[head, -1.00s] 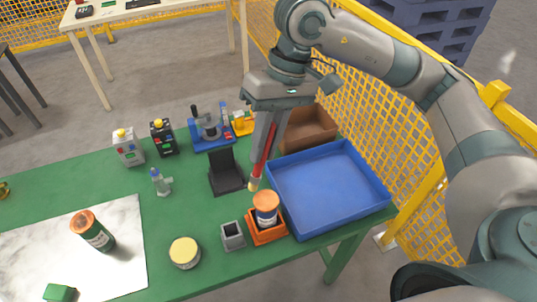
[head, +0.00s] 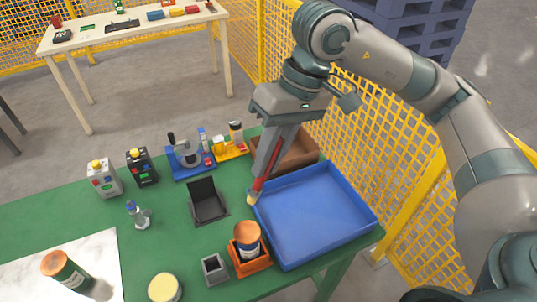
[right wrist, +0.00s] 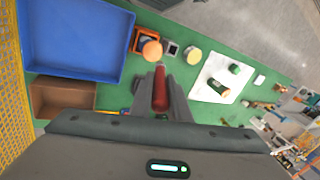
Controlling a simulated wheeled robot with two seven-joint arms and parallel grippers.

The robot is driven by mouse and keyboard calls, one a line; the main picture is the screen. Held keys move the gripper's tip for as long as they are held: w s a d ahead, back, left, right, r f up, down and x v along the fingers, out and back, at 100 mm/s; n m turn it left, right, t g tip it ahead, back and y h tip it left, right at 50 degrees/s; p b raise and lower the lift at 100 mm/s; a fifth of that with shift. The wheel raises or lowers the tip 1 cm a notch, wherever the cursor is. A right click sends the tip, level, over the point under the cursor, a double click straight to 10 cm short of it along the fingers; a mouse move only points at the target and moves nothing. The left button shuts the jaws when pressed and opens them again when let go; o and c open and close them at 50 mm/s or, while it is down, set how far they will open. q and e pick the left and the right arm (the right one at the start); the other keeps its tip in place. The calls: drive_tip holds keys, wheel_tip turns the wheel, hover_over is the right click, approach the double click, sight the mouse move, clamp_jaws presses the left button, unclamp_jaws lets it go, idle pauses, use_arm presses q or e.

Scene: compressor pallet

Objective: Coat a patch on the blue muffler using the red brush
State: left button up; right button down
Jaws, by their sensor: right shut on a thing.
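My right gripper (head: 263,170) is shut on the red brush (head: 260,182), above the table near the left corner of the blue tray. The brush points down, its pale tip low in the head view. In the right wrist view the red handle (right wrist: 160,88) sits between the two grey fingers. A small grey fitting with a blue top (head: 139,214) stands on the green table, left of the brush; I cannot tell whether it is the muffler. A jar with an orange-brown top (head: 247,241) stands in an orange holder (head: 250,266). My left gripper is not in view.
The blue tray (head: 315,215) is empty at the table's right, with a brown box (head: 300,152) behind it. A black stand (head: 207,203), a grey square cup (head: 214,268) and a yellow-topped tin (head: 164,288) stand nearby.

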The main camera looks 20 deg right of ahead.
sight(269, 171)
drive_tip(key=shift+f, duration=0.8)
drive_tip(key=shift+f+b, duration=0.3)
drive_tip(key=shift+f, duration=0.9)
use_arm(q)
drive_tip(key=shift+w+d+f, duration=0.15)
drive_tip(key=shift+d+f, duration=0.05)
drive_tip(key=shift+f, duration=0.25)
